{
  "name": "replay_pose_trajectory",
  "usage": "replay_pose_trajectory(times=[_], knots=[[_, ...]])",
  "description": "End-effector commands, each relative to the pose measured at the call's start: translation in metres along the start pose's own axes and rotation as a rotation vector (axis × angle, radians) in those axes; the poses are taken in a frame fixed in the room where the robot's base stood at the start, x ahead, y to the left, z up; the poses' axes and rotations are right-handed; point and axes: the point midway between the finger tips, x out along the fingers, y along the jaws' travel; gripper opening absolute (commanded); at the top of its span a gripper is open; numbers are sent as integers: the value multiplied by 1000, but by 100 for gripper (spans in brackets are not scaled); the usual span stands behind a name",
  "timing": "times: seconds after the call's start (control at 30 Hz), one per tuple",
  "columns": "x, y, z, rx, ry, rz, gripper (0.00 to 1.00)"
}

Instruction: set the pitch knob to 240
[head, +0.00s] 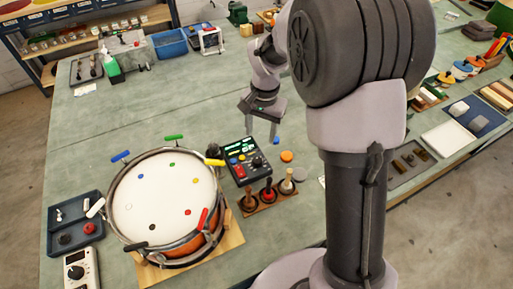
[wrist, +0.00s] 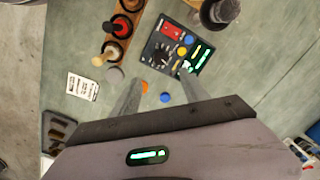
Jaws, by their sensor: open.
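The control box (head: 240,165) is a dark panel just right of the drum in the head view, with a lit green display and red, blue and yellow buttons. In the wrist view the box (wrist: 178,47) lies beyond my fingertips. A black knob with marks around it, likely the pitch knob (wrist: 160,55), sits on its face; its reading is too small to make out. My gripper (head: 262,131) hangs above the bench near the box's far right side.
The drum (head: 165,200) with coloured clamps stands left of the box. A wooden rack (head: 268,197) of several upright tools stands close in front of it. Orange and grey discs lie right of the box. The bench (head: 190,105) behind the box is mostly clear.

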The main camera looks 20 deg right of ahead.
Motion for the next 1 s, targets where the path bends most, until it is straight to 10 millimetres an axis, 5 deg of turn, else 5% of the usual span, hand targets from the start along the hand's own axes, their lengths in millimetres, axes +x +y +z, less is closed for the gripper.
replay_pose_trajectory(times=[0.2, 0.4, 0.83, 1.0], knots=[[74, 1, 1, -1, -3, 2, 53], [118, 0, 1, -1, -1, 0, 53], [132, 0, 1, -1, 1, -1, 53], [132, 0, 1, -1, 1, -1, 20]])
